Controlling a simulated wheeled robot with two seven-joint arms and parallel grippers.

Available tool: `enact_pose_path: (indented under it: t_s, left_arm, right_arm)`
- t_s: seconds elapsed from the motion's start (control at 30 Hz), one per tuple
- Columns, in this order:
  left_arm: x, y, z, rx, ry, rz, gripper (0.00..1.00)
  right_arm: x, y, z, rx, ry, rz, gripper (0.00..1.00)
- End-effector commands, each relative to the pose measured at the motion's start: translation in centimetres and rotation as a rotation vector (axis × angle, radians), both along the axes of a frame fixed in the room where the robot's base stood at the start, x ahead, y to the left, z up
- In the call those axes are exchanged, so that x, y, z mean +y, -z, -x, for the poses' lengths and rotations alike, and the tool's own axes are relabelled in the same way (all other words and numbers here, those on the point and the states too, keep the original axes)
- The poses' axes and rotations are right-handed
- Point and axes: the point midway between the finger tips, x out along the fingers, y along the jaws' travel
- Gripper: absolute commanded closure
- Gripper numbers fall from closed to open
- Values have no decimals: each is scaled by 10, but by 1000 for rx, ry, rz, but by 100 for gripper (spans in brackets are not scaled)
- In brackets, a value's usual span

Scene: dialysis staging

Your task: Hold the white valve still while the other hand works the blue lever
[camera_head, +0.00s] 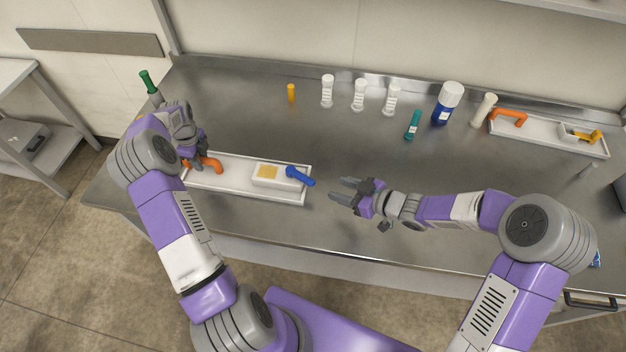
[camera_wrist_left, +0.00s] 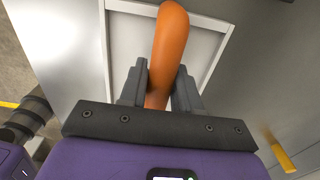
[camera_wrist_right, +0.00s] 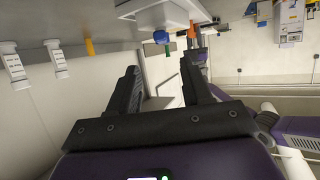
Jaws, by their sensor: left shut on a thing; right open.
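The white valve (camera_head: 276,182) is a block with a yellow patch on top, at the right end of a white tray (camera_head: 235,191) in the head view. The blue lever (camera_head: 300,176) sits on its right end and points right, past the tray's edge. An orange handle (camera_head: 211,164) rises from the tray's left part. My left gripper (camera_head: 194,163) is shut on this handle, which also shows between its fingers in the left wrist view (camera_wrist_left: 168,50). My right gripper (camera_head: 345,190) is open and empty, right of the lever and apart from it. The right wrist view shows the lever (camera_wrist_right: 160,36) ahead.
A second tray (camera_head: 548,135) with an orange handle and a yellow lever lies at the back right. White fittings (camera_head: 358,95), a blue bottle (camera_head: 447,103) and a teal tube (camera_head: 413,125) stand along the back. The steel counter's middle is clear.

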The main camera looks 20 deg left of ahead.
Motion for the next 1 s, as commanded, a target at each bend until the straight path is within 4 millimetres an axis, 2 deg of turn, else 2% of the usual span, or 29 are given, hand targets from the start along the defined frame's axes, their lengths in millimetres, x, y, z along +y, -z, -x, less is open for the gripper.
enact_pose_path:
  t_s: [0.3,0.5,0.7,0.93,0.97,1.0]
  left_arm:
    - [0,0,0,-1,0,1,95]
    - [0,0,0,-1,0,0,95]
    - [0,0,0,-1,0,0,95]
    - [0,0,0,-1,0,0,95]
    - [0,0,0,-1,0,0,95]
    - [0,0,0,-1,0,0,95]
  right_arm:
    - [60,25,-9,4,-4,-2,51]
    - [86,36,-14,4,-2,-3,51]
    - [96,40,-16,4,1,-3,51]
    - [96,40,-16,4,1,-3,51]
    - [96,40,-16,4,1,-3,53]
    - [96,40,-16,4,1,-3,59]
